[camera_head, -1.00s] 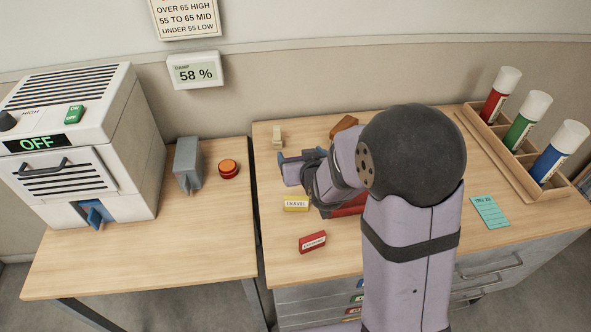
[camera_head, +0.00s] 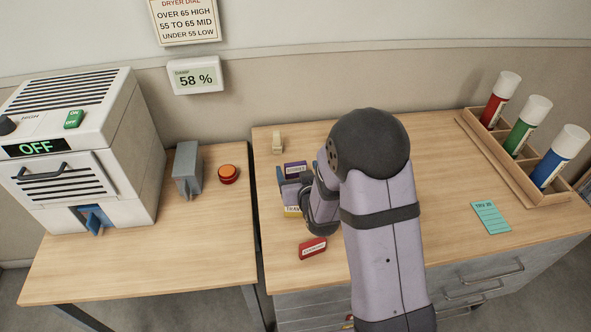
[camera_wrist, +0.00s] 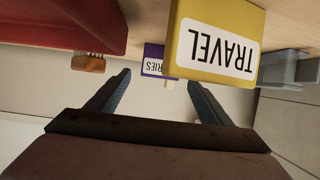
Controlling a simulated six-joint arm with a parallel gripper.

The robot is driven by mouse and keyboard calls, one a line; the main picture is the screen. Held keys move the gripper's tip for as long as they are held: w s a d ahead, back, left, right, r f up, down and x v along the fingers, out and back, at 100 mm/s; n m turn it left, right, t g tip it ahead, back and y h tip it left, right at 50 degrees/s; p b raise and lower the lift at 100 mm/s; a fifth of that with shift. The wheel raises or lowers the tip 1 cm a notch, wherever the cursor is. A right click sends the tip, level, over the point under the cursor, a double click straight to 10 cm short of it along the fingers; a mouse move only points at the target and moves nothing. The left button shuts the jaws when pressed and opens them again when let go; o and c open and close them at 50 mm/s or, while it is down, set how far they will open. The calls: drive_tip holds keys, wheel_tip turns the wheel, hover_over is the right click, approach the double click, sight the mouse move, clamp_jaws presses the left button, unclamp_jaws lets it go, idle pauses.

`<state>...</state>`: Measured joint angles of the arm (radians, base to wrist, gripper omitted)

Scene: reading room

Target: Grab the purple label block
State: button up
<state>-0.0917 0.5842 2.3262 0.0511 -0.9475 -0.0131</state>
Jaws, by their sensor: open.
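The purple label block (camera_head: 295,167) lies on the right-hand desk, just beyond my gripper in the head view. In the wrist view the purple block (camera_wrist: 152,52) shows ahead between my fingers, its white label ending in "RIES". The yellow TRAVEL block (camera_wrist: 215,35) looms large in the wrist view and covers part of the purple block's right side. My gripper (camera_wrist: 160,82) is open, with nothing between its fingers. In the head view my gripper (camera_head: 284,186) is beside the purple block and over the yellow block (camera_head: 292,212), partly hiding it.
A red label block (camera_head: 312,248) lies nearer the desk's front.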

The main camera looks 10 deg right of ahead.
sight(296, 167)
drive_tip(key=shift+f, duration=0.3)
drive_tip(key=shift+w, duration=0.1)
drive_tip(key=shift+p+x, duration=0.4)
drive_tip(key=shift+x, duration=2)
drive_tip(key=c, duration=1.1)
